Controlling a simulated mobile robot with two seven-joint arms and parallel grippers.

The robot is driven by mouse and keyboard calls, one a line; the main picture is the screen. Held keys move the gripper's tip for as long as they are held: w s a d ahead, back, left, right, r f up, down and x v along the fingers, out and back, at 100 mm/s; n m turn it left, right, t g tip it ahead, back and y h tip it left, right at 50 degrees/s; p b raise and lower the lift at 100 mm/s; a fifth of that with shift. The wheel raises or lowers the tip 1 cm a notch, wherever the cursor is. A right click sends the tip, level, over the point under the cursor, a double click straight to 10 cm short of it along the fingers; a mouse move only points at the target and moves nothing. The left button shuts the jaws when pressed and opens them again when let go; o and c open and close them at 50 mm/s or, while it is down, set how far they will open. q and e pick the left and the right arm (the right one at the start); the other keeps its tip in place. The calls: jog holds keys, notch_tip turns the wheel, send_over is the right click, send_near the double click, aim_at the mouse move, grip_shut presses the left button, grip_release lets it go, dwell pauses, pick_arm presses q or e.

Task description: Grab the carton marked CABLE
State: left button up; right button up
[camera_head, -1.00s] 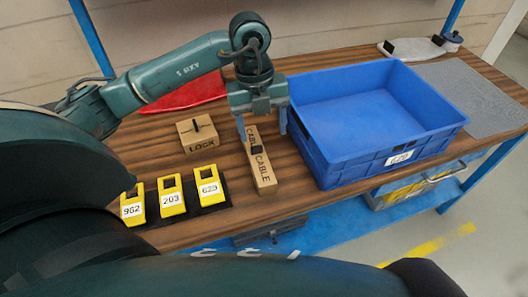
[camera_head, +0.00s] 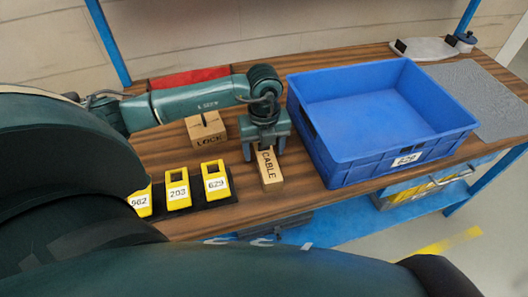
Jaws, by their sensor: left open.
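The carton marked CABLE (camera_head: 269,171) is a long tan box lying on the wooden bench, between the yellow holders and the blue crate. My left gripper (camera_head: 265,149) points down over the far part of the carton, with a finger on each side of it. The jaws are open, and the gripper hides the carton's far end and top. I cannot tell whether the fingers touch it. My right gripper is not in view.
A carton marked LOCK (camera_head: 207,130) stands left of the gripper. Yellow numbered holders (camera_head: 215,181) sit in a dark rack at the front left. The blue crate (camera_head: 400,148) stands close on the right. A grey mat (camera_head: 480,100) lies at the far right.

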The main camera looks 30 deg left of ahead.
pick_arm(q)
jog(key=shift+f, duration=0.7)
jog(key=shift+c, duration=0.5)
jog(key=c, duration=1.1)
